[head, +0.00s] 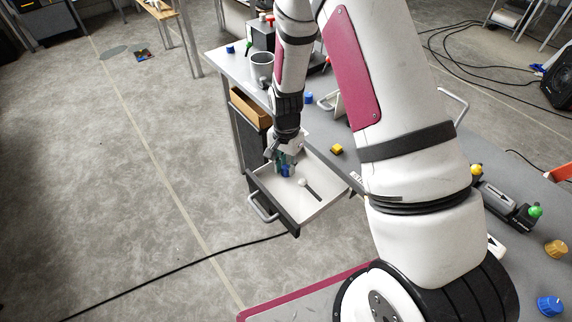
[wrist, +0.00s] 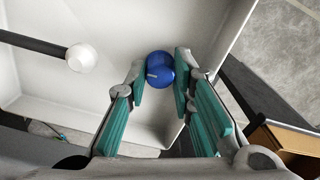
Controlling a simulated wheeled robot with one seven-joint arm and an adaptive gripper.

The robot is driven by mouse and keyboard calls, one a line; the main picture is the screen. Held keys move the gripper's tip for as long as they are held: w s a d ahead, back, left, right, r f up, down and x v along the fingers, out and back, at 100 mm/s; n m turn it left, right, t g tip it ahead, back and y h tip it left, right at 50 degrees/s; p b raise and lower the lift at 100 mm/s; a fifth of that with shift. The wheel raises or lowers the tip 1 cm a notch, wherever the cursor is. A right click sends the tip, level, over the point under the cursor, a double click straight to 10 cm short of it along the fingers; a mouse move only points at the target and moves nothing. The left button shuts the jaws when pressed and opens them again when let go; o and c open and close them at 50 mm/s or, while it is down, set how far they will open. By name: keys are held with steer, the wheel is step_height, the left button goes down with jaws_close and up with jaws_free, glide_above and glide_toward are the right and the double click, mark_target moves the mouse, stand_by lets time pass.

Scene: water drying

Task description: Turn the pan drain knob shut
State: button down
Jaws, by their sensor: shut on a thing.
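My gripper (head: 284,162) reaches down into the white pan (head: 325,208), which is pulled out like a drawer at the near end of the bench. Its teal-padded fingers (wrist: 161,77) are shut on a round blue knob (wrist: 160,66) near a pan corner. The knob has a short pale mark on its face, toward the left. In the head view the knob (head: 287,171) is partly hidden by the fingers. The knob appears to be at the pan floor; its base is hidden.
A white ball (wrist: 81,58) on a dark rod lies in the pan, left of my fingers in the wrist view. The pan's front handle (head: 263,208) sticks out. A wooden drawer (head: 250,107) is beside it. A yellow block (head: 336,149) sits on the bench.

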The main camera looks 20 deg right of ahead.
steer(key=n, duration=0.8)
steer(key=shift+b, duration=0.3)
steer(key=n, duration=0.5)
steer(key=shift+n, duration=2.2)
steer(key=c, duration=1.7)
jaws_free()
steer(key=shift+o, duration=0.2)
